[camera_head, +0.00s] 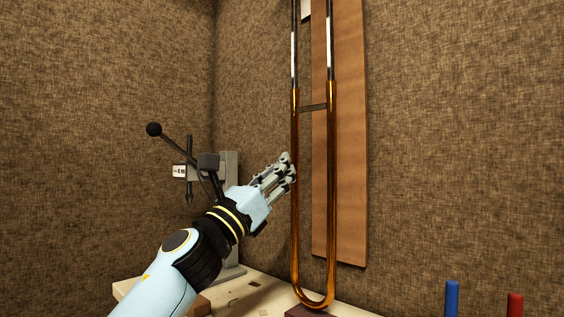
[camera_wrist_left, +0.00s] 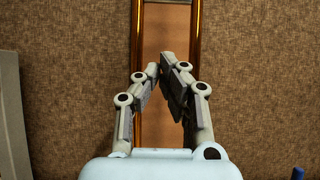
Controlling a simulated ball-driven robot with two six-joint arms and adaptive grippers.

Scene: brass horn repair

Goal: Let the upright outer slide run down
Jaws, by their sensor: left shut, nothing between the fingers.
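The outer slide (camera_head: 332,200) is a long brass U of two tubes, standing upright with its bow at the bottom, at or just above a dark block (camera_head: 306,311). Silvery and dark inner tubes (camera_head: 294,55) come out of its top, and a crossbar (camera_head: 313,107) joins the two tubes. My left gripper (camera_head: 287,165) is shut and empty beside the left tube at mid height; I cannot tell if it touches. In the left wrist view the fingers (camera_wrist_left: 168,70) lean together in front of the slide (camera_wrist_left: 193,50), between its tubes. My right gripper is not in view.
A wooden board (camera_head: 350,140) stands behind the slide against the brown wall. A grey press-like stand (camera_head: 230,170) with a ball-ended lever (camera_head: 153,129) is behind my left arm. Blue (camera_head: 452,297) and red (camera_head: 515,304) posts show at the lower right.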

